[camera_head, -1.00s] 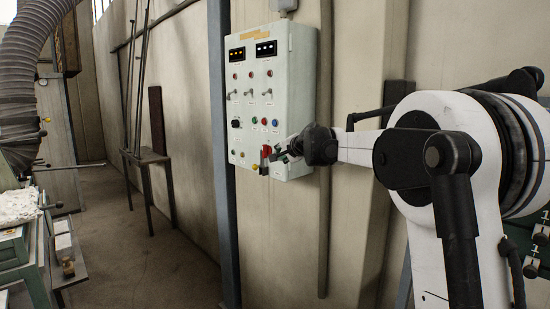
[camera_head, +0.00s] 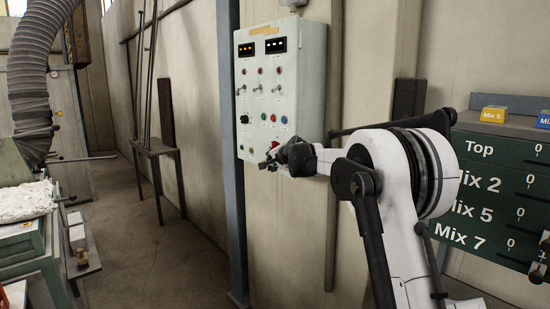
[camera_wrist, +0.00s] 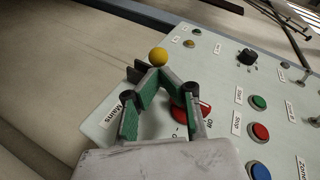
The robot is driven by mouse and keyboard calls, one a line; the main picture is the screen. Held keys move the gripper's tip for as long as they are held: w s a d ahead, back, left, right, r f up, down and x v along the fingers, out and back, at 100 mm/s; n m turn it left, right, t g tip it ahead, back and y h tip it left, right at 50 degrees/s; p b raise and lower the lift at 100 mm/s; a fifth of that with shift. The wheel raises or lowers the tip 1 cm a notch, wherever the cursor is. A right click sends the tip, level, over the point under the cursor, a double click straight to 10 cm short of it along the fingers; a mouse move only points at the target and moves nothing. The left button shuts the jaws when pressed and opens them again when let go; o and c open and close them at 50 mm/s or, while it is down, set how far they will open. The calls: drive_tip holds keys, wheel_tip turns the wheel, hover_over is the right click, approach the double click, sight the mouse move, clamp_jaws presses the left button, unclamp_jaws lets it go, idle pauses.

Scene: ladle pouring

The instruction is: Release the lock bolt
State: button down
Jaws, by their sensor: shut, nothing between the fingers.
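My gripper (camera_head: 267,165) is in front of the lower part of the control panel (camera_head: 312,85). In the wrist view its green-padded fingers (camera_wrist: 152,73) converge and are shut and empty. A yellow ball-like knob (camera_wrist: 158,56) shows just past the fingertips; I cannot tell whether they touch it. A red rotary switch (camera_wrist: 204,108) beside the Mains label (camera_wrist: 104,111) is partly hidden behind the right finger. I cannot pick out for certain which part is the lock bolt.
A board with Mix labels (camera_head: 490,190) stands at the right. A metal stand (camera_head: 155,148) with tall rods is against the wall. At the left are a ribbed hose (camera_head: 35,80) and a bench (camera_head: 40,245) bearing white material. The floor (camera_head: 150,255) between is clear.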

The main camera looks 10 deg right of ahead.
drive_tip(key=shift+a+f, duration=0.1)
drive_tip(key=shift+f, duration=0.05)
wheel_tip(320, 180, down, 6)
drive_tip(key=b, duration=0.4)
drive_tip(key=shift+b, duration=0.3)
drive_tip(key=d, duration=0.1)
drive_tip(key=s+d+r, duration=0.1)
drive_tip(key=d+r, duration=0.1)
drive_tip(key=shift+s+r+p, duration=0.15)
drive_tip(key=shift+s+p, duration=0.15)
drive_tip(key=shift+p, duration=0.05)
drive_tip(key=b+v, duration=0.2)
drive_tip(key=v, duration=0.8)
